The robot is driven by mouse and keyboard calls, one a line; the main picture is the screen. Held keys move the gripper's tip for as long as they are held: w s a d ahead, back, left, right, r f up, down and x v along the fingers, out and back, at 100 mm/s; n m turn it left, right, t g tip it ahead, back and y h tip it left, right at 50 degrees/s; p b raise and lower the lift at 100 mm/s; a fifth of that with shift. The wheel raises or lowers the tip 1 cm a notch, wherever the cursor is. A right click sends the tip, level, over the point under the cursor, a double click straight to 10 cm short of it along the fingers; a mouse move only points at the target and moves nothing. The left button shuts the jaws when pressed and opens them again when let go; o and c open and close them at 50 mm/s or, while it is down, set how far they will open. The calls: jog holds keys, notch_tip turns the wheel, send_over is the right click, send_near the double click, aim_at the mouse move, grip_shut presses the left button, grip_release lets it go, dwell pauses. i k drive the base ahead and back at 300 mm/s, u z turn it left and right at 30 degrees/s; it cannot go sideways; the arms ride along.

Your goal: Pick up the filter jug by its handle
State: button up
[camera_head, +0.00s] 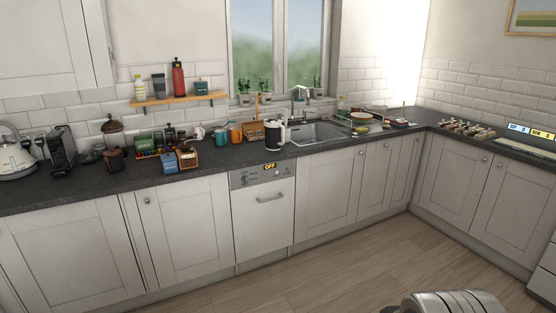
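My gripper cannot be made out in this view. Nothing touches the jug from the front.
Orange mugs (236,133) and a wooden rack (254,130) stand left of the jug. The sink (318,133) with its tap (298,95) lies to the right. Boxes and jars (170,150) crowd the worktop further left. The floor (350,260) before the cabinets is clear.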

aim_at(272, 129)
jog(key=u, duration=0.1)
jog(key=i, duration=1.55)
jog(key=u, duration=0.35)
jog(key=i, duration=2.2)
jog(key=u, duration=0.2)
